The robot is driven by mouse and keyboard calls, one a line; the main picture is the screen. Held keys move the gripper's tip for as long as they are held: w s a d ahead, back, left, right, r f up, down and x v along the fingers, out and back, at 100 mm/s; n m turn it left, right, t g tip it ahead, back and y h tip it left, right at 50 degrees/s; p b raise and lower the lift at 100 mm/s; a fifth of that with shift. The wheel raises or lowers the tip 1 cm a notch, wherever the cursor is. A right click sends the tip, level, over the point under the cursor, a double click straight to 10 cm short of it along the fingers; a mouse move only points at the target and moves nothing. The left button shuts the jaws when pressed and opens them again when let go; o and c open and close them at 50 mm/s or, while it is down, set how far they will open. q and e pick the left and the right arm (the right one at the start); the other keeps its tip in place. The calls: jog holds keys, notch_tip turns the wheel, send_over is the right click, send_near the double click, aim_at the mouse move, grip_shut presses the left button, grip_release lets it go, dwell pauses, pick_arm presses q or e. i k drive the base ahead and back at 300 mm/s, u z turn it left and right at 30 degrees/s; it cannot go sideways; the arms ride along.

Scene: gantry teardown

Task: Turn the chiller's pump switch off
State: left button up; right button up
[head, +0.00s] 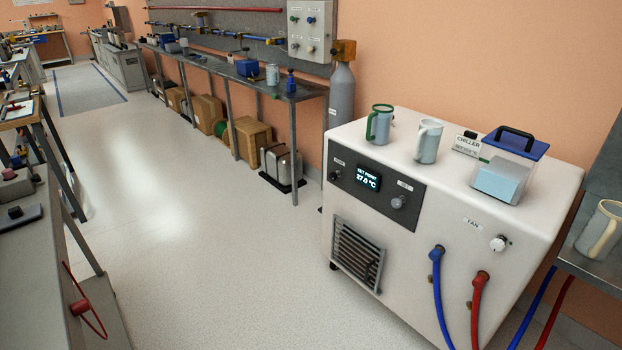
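The chiller (455,230) is a white box at the right of the head view. Its dark front panel (372,183) has a lit display (368,179) reading about 27.0 °C. A small dark switch (335,176) sits at the panel's left end under a small label that looks like "PUMP"; its position is too small to tell. A grey knob (398,201) labelled SET is at the panel's right. A white knob (498,243) labelled FAN is farther right on the front. Neither of my grippers is in view.
On the chiller stand a green-handled mug (380,125), a white mug (427,142) and a blue-lidded container (505,172). Blue (440,300) and red (478,310) hoses hang from its front. A grey gas cylinder (341,97) stands behind. The floor (220,240) left of the chiller is clear.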

aim_at(332, 176)
jog(key=i, duration=1.7)
jog(key=u, duration=1.45)
jog(key=i, duration=1.85)
jog(key=z, duration=2.75)
